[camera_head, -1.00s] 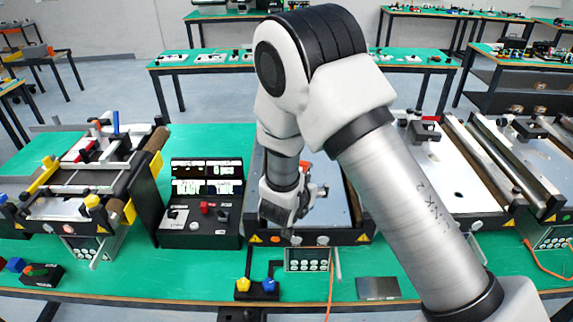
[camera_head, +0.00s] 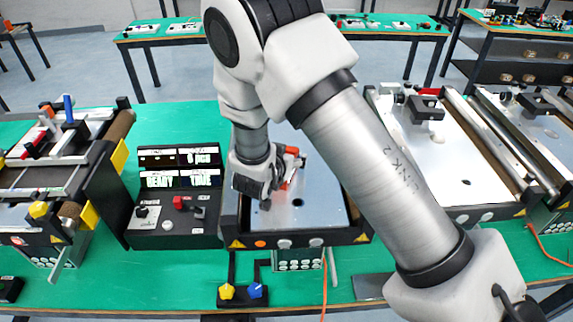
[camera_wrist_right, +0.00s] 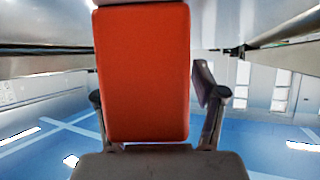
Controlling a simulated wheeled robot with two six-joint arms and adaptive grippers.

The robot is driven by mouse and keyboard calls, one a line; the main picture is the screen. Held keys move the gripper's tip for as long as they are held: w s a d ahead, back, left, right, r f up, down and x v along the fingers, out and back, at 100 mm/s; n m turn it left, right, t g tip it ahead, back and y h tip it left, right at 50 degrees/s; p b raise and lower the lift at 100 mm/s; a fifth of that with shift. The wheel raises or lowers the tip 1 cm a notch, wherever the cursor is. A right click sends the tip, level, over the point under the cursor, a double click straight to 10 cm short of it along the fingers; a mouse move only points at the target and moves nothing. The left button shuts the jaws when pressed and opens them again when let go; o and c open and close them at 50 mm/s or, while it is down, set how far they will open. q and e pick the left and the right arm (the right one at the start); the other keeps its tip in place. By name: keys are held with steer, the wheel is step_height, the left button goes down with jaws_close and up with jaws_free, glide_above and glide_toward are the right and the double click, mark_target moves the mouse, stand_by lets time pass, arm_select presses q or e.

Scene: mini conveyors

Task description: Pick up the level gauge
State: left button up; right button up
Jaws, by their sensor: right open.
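An orange-red block (camera_wrist_right: 145,75) fills the middle of the right wrist view, with one finger of my right gripper (camera_wrist_right: 158,100) showing on each side of it. In the head view my right gripper (camera_head: 262,190) is low over the middle conveyor's grey plate (camera_head: 310,210), and an orange part (camera_head: 291,168) shows just to its right. The gripper is open; whether the fingers touch the block cannot be told. I cannot tell for sure that this orange part is the level gauge. My right arm hides part of the plate. My left gripper is not in view.
A black control box (camera_head: 178,200) with lit displays stands left of the middle conveyor. Another conveyor (camera_head: 60,170) is at the far left and white-topped ones (camera_head: 445,165) are at the right. Yellow and blue knobs (camera_head: 242,292) sit in front.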

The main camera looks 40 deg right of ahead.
steer(key=shift+s+a+r, duration=0.1)
steer(key=shift+s+r, duration=0.15)
steer(key=shift+s, duration=0.15)
steer(key=shift+c, duration=1)
steer(key=shift+s+a+r, duration=0.2)
steer(key=shift+s, duration=0.05)
steer(key=c, duration=0.5)
steer(key=shift+a, duration=0.15)
jaws_close()
steer(key=shift+w+f, duration=0.15)
steer(key=shift+w, duration=0.05)
